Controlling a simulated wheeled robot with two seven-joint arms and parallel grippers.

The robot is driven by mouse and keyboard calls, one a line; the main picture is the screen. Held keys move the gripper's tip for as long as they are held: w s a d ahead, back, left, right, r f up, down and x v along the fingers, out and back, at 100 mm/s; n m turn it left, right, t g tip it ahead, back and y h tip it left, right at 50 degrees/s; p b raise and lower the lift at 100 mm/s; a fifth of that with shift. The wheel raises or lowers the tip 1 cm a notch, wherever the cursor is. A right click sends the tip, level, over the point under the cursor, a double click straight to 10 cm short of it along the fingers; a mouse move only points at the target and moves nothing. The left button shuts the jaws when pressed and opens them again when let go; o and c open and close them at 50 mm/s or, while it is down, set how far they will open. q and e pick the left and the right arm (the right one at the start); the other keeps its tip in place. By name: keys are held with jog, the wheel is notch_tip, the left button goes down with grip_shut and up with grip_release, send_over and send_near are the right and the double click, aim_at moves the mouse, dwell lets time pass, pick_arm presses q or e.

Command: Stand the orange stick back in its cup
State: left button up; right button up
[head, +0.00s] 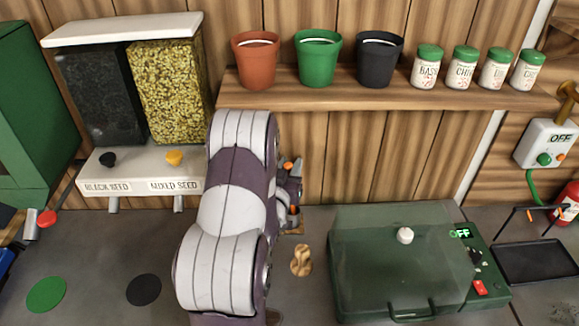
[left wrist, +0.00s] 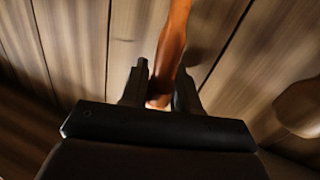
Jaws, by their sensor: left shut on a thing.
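My left gripper (head: 292,192) shows partly behind my own arm in the head view, above the back of the counter. It is shut on the orange stick, and orange bits show beside its fingers. In the left wrist view the stick (left wrist: 174,40) runs up from between the two fingers (left wrist: 161,88), with its lower end near the finger bases. A small turned wooden piece (head: 301,262) stands on the counter below the gripper, apart from it. I cannot tell for sure whether it is the stick's cup. My right gripper is not in view.
A shelf (head: 390,91) above holds three pots (head: 318,58) and several green-lidded jars (head: 427,66). A seed dispenser (head: 137,170) stands left; a green clear-lidded machine (head: 400,262) stands right. Counter around the green (head: 46,294) and black (head: 144,290) discs is clear.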

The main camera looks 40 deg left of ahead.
pick_arm(q)
jog(key=shift+f, duration=0.25)
jog(key=o, duration=1.6)
jog(key=shift+s, duration=0.15)
jog(key=v, duration=0.7)
